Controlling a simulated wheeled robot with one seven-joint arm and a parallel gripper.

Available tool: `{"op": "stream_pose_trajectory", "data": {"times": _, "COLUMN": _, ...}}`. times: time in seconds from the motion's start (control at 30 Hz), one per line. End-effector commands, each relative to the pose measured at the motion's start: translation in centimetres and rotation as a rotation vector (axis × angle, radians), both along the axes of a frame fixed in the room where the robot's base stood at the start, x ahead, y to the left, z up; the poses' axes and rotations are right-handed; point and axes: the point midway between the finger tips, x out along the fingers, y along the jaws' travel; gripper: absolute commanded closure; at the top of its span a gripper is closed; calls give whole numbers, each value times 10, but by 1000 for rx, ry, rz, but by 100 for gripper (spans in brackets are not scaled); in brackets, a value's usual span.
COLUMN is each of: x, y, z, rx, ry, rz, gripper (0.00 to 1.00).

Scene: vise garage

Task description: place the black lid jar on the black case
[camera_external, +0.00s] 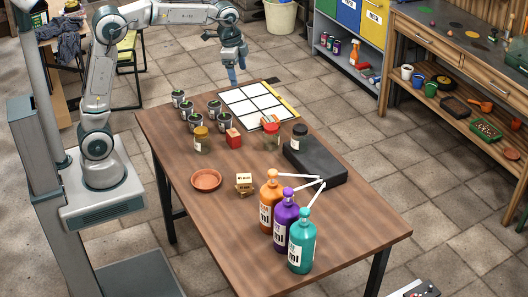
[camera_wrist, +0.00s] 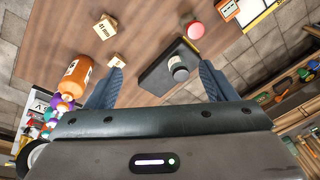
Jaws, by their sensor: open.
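The black lid jar (camera_external: 299,137) has a dark lid and a pale label. It stands upright on the far-left end of the black case (camera_external: 320,165), a flat dark block on the table. In the wrist view the jar (camera_wrist: 178,67) also appears on top of the case (camera_wrist: 160,76), near its edge. My gripper (camera_external: 233,79) is raised near the far end of the table, well apart from the jar. In the wrist view its blue fingers (camera_wrist: 160,84) are spread wide with nothing held between them.
A red-lidded jar (camera_external: 271,139) and a red box (camera_external: 234,138) are left of the case. Orange, purple and teal bottles (camera_external: 302,248) with long spouts stand at the near side. Several plant pots (camera_external: 195,122) and a white grid panel (camera_external: 255,102) fill the far end. The near-right table is clear.

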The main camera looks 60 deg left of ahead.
Motion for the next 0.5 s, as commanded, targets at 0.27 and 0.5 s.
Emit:
{"op": "stream_pose_trajectory", "data": {"times": 0.27, "x": -109, "y": 21, "z": -1, "rx": -56, "ry": -57, "rz": 295, "gripper": 22}}
{"op": "stream_pose_trajectory", "data": {"times": 0.5, "x": -199, "y": 32, "z": -31, "rx": -117, "ry": -103, "rz": 544, "gripper": 22}}
